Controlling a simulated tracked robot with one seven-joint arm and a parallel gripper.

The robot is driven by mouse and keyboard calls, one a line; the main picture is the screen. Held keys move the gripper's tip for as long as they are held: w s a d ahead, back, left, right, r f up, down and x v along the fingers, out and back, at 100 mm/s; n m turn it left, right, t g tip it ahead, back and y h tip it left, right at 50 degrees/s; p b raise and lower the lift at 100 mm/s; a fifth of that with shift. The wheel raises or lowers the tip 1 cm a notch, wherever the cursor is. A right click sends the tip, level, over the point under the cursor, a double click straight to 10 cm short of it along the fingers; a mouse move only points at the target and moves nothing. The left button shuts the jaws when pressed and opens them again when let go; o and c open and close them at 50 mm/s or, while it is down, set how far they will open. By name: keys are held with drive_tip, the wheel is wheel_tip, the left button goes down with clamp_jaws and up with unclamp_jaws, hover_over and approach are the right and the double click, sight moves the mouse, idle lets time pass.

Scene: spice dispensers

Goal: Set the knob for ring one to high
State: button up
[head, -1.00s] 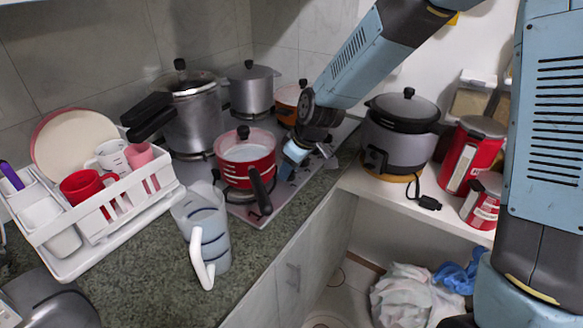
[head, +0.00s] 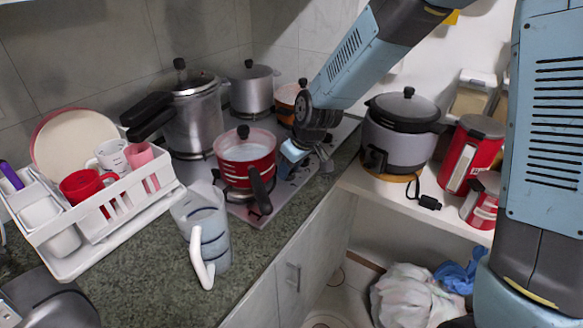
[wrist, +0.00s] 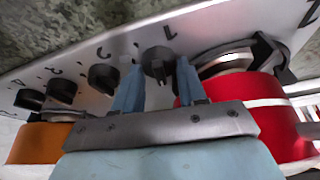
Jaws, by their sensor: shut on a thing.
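The black knob (wrist: 158,62) beside a mark that looks like a 1 is between the two blue fingers of my gripper (wrist: 158,84) in the wrist view. The fingers are shut on it, one at each side. Its pointer setting is not clear. Several other black knobs, such as the neighbouring one (wrist: 103,78), line the pale cooktop panel to the left. In the head view my gripper (head: 296,154) is at the cooktop's (head: 237,213) front edge, just right of the red pot (head: 246,170), and hides the knob.
The red pot also shows close by in the wrist view (wrist: 255,105), right of my gripper. An orange pot (head: 286,103) stands behind my wrist. A rice cooker (head: 398,140) stands on the right shelf. A clear jug (head: 207,235) stands on the counter front.

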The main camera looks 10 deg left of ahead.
drive_tip(key=o, duration=1)
